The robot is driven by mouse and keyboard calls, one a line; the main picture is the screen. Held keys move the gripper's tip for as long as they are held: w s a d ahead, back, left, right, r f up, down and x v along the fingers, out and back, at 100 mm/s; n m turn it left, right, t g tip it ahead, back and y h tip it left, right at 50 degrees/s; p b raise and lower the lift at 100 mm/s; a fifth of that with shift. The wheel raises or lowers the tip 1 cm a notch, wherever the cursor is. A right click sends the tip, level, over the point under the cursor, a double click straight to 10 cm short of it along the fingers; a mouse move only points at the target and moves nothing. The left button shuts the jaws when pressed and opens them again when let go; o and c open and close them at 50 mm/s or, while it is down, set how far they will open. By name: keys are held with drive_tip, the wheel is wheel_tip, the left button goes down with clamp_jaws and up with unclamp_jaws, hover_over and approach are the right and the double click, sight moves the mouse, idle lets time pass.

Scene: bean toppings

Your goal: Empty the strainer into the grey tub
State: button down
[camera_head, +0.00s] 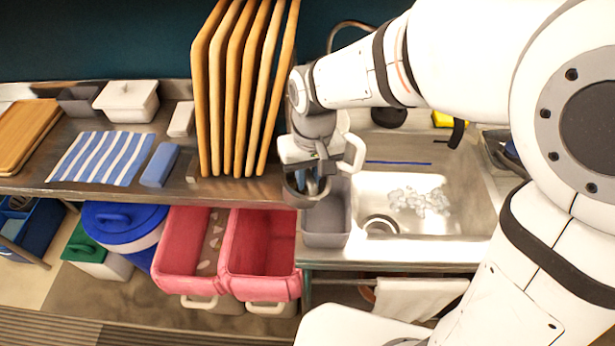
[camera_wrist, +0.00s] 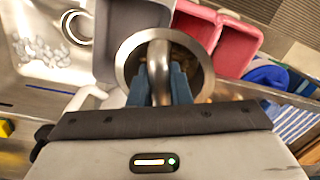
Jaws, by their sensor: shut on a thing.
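My gripper (camera_wrist: 160,88) is shut on the handle of the metal strainer (camera_wrist: 207,68), with a blue finger on each side of it. In the wrist view the strainer shows as a round steel rim, with something brownish partly visible inside, mostly hidden by the handle and fingers. In the head view the strainer (camera_head: 292,197) hangs under my gripper (camera_head: 316,178), at the upper left of the grey tub. The grey tub (camera_head: 325,241) stands at the sink's left edge. It also shows in the wrist view (camera_wrist: 108,35), partly behind the strainer; its visible inside looks empty.
Two pink bins (camera_head: 262,283) stand lower, left of the tub. Upright wooden boards (camera_head: 222,100) rise close to my gripper on the left. The sink (camera_head: 465,215), with clear pieces in its basin, lies right. A striped cloth (camera_head: 100,157) and blue block (camera_head: 160,165) lie on the counter.

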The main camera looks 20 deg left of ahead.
sight(326, 178)
drive_tip(key=shift+w+d+g+y+b, duration=0.2)
drive_tip(key=shift+g+y+b, duration=0.4)
drive_tip(key=shift+y+b, duration=0.3)
drive_tip(key=g+y+b, duration=0.1)
drive_tip(key=b, duration=0.1)
drive_tip(key=w+d+g+y+b, duration=0.1)
drive_tip(key=y+b, duration=0.1)
drive_tip(key=shift+d+f+g, duration=0.1)
drive_tip(key=shift+f+g, duration=0.2)
drive_tip(key=shift+f, duration=0.1)
drive_tip(key=g+y+b, duration=0.1)
drive_tip(key=b, duration=0.1)
drive_tip(key=w+d+f+g+y+b, duration=0.1)
drive_tip(key=y+b, duration=0.1)
drive_tip(key=shift+d+f+y, duration=0.25)
drive_tip(key=shift+f+y, duration=0.05)
drive_tip(key=f+g+y+b, duration=0.1)
drive_tip(key=d+y+b, duration=0.1)
drive_tip(key=b, duration=0.1)
drive_tip(key=w+f+g+y+b, duration=0.1)
drive_tip(key=b, duration=0.1)
drive_tip(key=shift+d+f+g, duration=0.3)
drive_tip(key=shift+w+d+f+g+y+b, duration=0.1)
drive_tip(key=shift+w+d+g+y+b, duration=0.1)
drive_tip(key=shift+g+y+b, duration=0.35)
drive_tip(key=shift+w+d+f+g+y+b, duration=0.1)
drive_tip(key=shift+d+g+y+b, duration=0.15)
drive_tip(key=shift+y, duration=0.6)
drive_tip(key=shift+r, duration=0.1)
